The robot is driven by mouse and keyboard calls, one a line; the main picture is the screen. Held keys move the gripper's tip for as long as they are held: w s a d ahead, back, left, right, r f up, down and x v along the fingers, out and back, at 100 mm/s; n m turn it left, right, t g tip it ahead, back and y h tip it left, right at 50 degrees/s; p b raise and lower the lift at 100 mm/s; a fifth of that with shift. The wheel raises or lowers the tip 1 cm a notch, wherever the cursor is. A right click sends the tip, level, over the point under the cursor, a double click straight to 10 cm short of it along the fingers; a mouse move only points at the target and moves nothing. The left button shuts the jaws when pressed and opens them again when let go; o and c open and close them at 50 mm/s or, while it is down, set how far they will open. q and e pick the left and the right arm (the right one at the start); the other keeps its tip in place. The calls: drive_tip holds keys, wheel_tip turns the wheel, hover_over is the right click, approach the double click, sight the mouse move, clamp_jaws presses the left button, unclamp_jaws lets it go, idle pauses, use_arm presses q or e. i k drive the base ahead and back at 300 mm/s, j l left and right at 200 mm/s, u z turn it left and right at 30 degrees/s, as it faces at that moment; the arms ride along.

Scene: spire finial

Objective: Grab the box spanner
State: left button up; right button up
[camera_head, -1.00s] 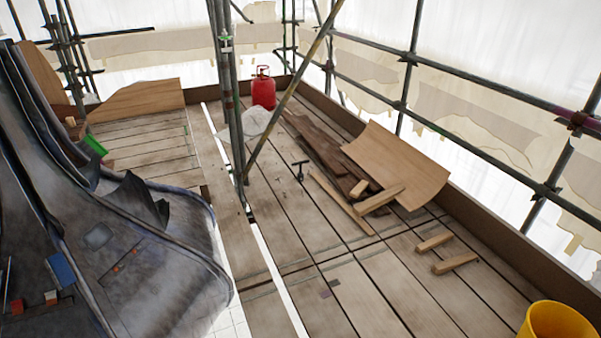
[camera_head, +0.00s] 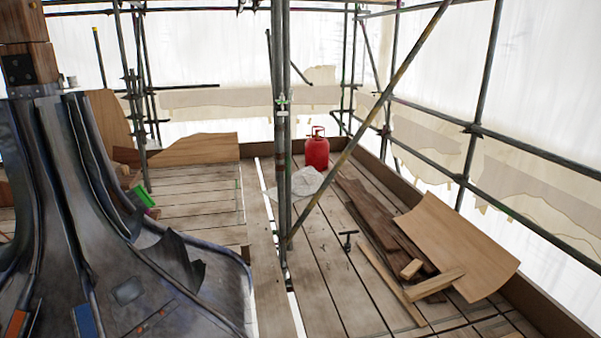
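A small dark T-shaped tool (camera_head: 348,240) stands or lies on the deck boards, right of the scaffold poles and left of the timber pile. It looks like the box spanner, but it is too small to be sure. Neither of my grippers is in view.
Upright scaffold poles (camera_head: 279,130) and a diagonal brace (camera_head: 372,118) stand left of the tool. A red gas bottle (camera_head: 317,153) and a pale sack (camera_head: 296,186) are behind. Planks and a curved board (camera_head: 457,244) lie right. The grey spire (camera_head: 75,220) fills the left.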

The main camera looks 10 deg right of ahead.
sight(347, 245)
drive_tip(key=i+l+z, duration=0.3)
drive_tip(key=i, duration=0.75)
drive_tip(key=i+z, duration=0.35)
drive_tip(key=i, duration=0.75)
